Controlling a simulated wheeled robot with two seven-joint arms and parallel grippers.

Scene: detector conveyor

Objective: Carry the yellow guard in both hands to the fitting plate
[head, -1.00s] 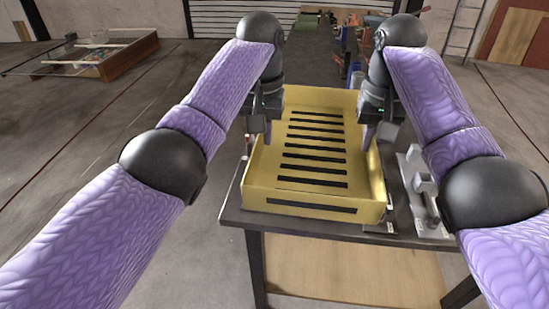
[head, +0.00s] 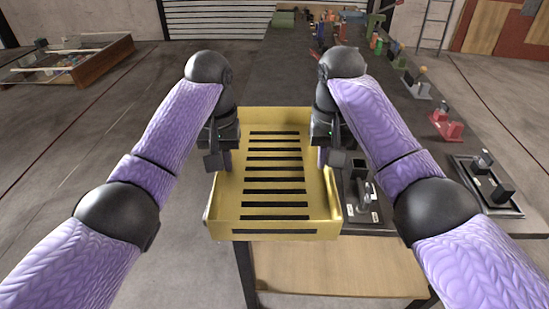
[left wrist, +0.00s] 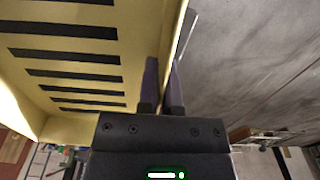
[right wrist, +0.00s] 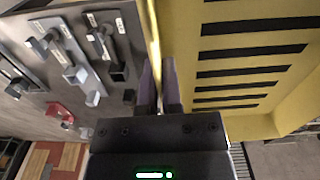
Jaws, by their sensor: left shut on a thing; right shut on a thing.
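The yellow guard (head: 276,173) is a shallow yellow tray shape with a row of black slots. It is in the middle of the head view, over the front left of the dark table. My left gripper (head: 226,160) is shut on its left wall and my right gripper (head: 323,157) is shut on its right wall. Both wrist views show the fingers pinching a thin yellow wall, in the left (left wrist: 162,85) and in the right (right wrist: 160,85). Dark plates with grey fixtures lie to the right; I cannot tell which is the fitting plate.
A plate with a grey clamp (head: 362,197) lies close to the guard's right side. Another framed plate (head: 487,186) is farther right. Red fixtures (head: 446,124) and several small parts line the long dark table (head: 283,75). Open floor (head: 60,150) lies to the left.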

